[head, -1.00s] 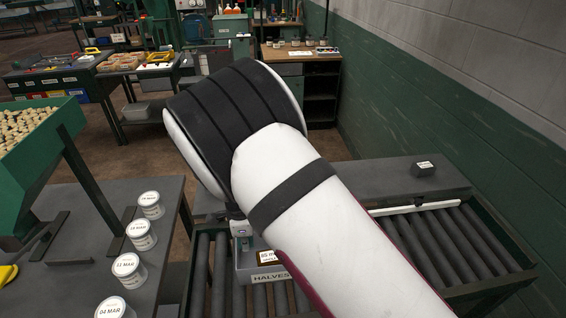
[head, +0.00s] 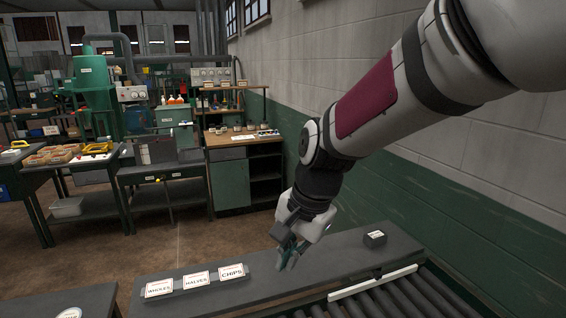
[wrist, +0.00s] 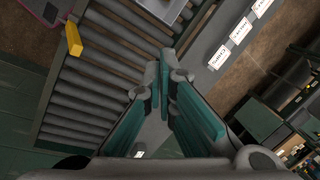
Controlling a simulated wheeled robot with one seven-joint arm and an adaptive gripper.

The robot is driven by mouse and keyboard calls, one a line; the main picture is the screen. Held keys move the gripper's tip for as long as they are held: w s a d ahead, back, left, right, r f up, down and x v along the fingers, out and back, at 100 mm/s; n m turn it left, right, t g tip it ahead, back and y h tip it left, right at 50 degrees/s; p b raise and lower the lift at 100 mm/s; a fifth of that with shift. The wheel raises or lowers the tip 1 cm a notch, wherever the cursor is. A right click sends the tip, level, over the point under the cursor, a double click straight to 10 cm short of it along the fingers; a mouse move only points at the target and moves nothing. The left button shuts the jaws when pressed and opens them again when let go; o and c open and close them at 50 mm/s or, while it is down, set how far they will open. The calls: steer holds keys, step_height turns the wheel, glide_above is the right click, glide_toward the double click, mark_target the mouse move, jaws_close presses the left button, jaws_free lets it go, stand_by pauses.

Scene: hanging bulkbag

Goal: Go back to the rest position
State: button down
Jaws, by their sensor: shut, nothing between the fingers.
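My gripper (head: 290,250) hangs at the end of my raised arm, pointing down above the grey ledge (head: 330,257) behind the roller conveyor. In the wrist view my gripper (wrist: 163,65) is shut with its fingertips together and nothing between them. The ledge and the rollers (wrist: 90,90) show below it, and my gripper appears apart from them.
Label cards reading WHOLES (head: 159,288), HALVES (head: 196,280) and CHIPS (head: 232,272) lie on the ledge, left of my gripper. The green and grey wall (head: 420,190) stands close on the right. The floor (head: 150,240) behind is open.

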steer(key=s+d+r+n+t+h+b, duration=0.1)
steer(key=s+d+r+n, duration=0.2)
steer(key=s+d, duration=0.4)
steer(key=s+d+r+n+t+h+b, duration=0.1)
steer(key=s+d+r+n+t, duration=0.1)
steer(key=s+d, duration=0.6)
steer(key=d+r+n, duration=0.1)
steer(key=d+n, duration=0.1)
steer(key=shift+s+d+t+h, duration=0.15)
steer(key=shift+d+t+h, duration=0.15)
steer(key=shift+d, duration=0.1)
